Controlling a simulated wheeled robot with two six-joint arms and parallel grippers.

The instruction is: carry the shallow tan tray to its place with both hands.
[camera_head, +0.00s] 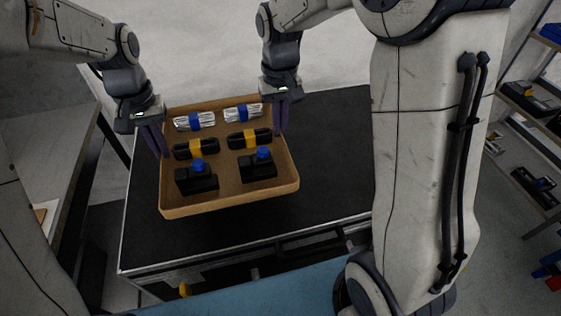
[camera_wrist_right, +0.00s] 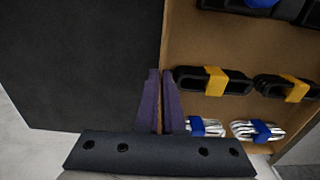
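The shallow tan tray (camera_head: 232,203) is over the black top of a cart, and I cannot tell whether it touches that top. It holds two silver rolls with blue bands, two black items with yellow bands and two black blocks with blue knobs. My left gripper (camera_head: 161,151) is at the tray's left wall; whether its fingers are closed is unclear. My right gripper (camera_head: 280,130) is at the right wall. In the right wrist view its purple fingers (camera_wrist_right: 160,100) stand either side of the tray wall, close against it. The tray's underside is hidden.
The black cart top (camera_head: 335,150) is bare to the right of the tray and in front of it. A grey bench (camera_head: 50,120) stands at the left. Shelves with dark items (camera_head: 530,100) stand at the right. The pale floor behind the cart is clear.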

